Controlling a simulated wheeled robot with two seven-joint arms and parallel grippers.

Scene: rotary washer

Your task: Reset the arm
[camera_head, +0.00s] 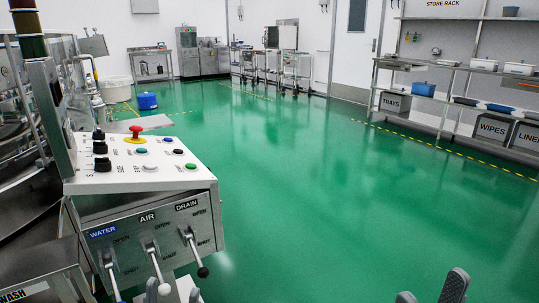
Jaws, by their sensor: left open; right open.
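The washer's control panel (150,172) stands at the left, with a red mushroom button (136,130) on a yellow ring, black knobs (101,148) and several small coloured buttons. Its front plate carries three levers hanging downward: the WATER lever (112,278), the AIR lever (154,262) and the DRAIN lever (194,250) with a black ball end. My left gripper (174,293) shows only its fingertips at the bottom edge, open, just below the AIR and DRAIN levers; contact cannot be told. My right gripper (431,292) is open and empty over the floor at bottom right.
The green floor (310,190) is clear in the middle. A store rack (440,120) with bins labelled TRAYS and WIPES lines the right wall. Carts (295,70) and a steel cabinet (188,50) stand at the back. A blue container (147,101) sits behind the panel.

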